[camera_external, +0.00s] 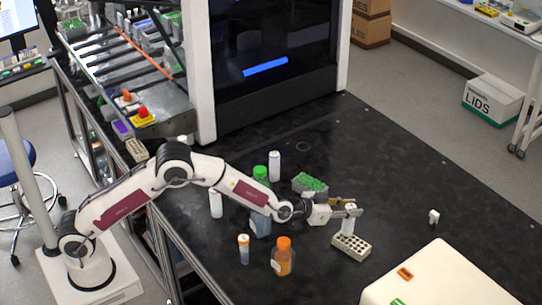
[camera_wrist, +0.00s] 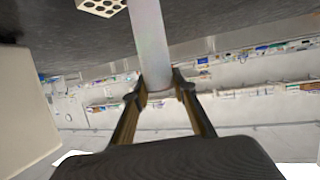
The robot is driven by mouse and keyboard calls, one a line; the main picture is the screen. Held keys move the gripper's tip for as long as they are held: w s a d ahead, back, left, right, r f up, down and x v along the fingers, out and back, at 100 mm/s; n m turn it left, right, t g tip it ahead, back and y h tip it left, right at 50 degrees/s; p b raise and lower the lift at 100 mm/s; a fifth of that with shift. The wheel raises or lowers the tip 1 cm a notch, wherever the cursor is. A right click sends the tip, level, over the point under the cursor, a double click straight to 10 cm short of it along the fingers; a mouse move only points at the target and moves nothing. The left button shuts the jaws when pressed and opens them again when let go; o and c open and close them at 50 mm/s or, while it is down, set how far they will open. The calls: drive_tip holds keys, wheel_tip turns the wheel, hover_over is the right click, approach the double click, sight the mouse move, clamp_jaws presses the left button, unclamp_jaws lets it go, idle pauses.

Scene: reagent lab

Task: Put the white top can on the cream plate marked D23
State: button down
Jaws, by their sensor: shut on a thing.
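My gripper (camera_external: 346,208) is shut on a white can (camera_external: 348,226), a slim upright cylinder. In the wrist view the can (camera_wrist: 150,40) sits between the two fingers (camera_wrist: 159,92). The can is over or at a beige rack with holes (camera_external: 352,248); I cannot tell whether its lower end is clear of the rack. A large cream block with a flat top (camera_external: 450,270) is at the lower right, probably the cream plate; no D23 mark is readable. It bears an orange piece (camera_external: 404,273) and a green piece (camera_external: 398,301).
A small white item (camera_external: 434,216) lies right. The black table between is clear.

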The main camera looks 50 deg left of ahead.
drive_tip(key=shift+f, duration=0.75)
drive_tip(key=shift+f, duration=0.1)
drive_tip(key=c, duration=1.6)
unclamp_jaws()
drive_tip(key=shift+f, duration=0.1)
drive_tip(key=shift+c, duration=0.2)
drive_tip(key=shift+s+r, duration=0.1)
drive_tip(key=shift+r, duration=0.1)
drive_tip(key=v, duration=1.1)
drive_tip(key=shift+s+r, duration=0.2)
drive_tip(key=shift+s, duration=0.2)
drive_tip(key=shift+a, duration=0.1)
